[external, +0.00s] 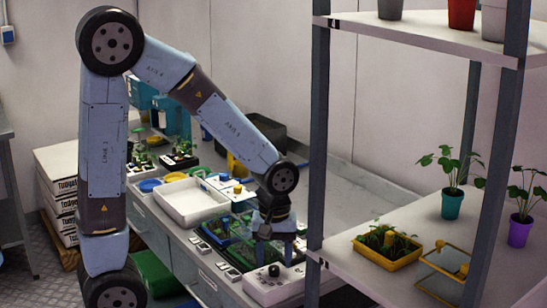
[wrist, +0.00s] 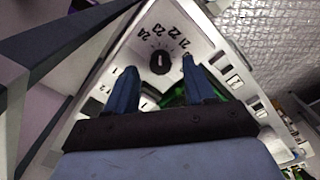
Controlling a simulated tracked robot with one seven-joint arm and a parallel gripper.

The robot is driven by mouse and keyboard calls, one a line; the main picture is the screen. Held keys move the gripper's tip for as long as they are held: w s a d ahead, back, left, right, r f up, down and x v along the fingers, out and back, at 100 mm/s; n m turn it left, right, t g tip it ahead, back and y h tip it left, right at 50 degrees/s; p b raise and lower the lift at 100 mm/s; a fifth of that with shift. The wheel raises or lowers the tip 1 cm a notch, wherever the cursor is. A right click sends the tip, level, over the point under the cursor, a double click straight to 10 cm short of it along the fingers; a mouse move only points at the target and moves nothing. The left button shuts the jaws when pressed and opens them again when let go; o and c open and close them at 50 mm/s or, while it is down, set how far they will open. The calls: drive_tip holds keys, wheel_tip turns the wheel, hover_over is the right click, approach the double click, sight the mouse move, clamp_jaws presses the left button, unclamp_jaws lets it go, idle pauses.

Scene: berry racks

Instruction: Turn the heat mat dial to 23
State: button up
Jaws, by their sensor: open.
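The heat mat dial (external: 274,270) is a black round knob on a white control box (external: 268,290) at the front edge of the bench. In the wrist view the dial (wrist: 160,62) shows a pale pointer mark, with printed numbers such as 24, 22 and 21 around its upper side. I cannot tell exactly which number the pointer meets. My gripper (external: 276,258) points down just above the box. In the wrist view my gripper (wrist: 159,66) is open, its two blue fingers apart with the dial showing between and beyond their tips. I cannot see contact.
A dark rack post (external: 318,130) stands close to the right of my gripper, with shelves holding potted plants (external: 453,190). Behind is a tray of green plants (external: 232,250). A white tray (external: 190,222) and small white devices (external: 210,254) lie to the left.

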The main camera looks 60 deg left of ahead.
sight(274, 267)
wheel_tip(274, 267, up, 12)
idle(0.4)
idle(0.4)
drive_tip(key=s+a+r+m+t, duration=0.2)
drive_tip(key=s+a+r+m, duration=0.1)
drive_tip(key=s+m, duration=0.2)
drive_tip(key=s+a+r+m+t, duration=0.3)
drive_tip(key=s+r+m, duration=0.1)
drive_tip(key=s, duration=0.4)
drive_tip(key=shift+s+a+r+m+t, duration=0.2)
drive_tip(key=shift+s+a+m+t, duration=0.15)
drive_tip(key=shift+m, duration=0.45)
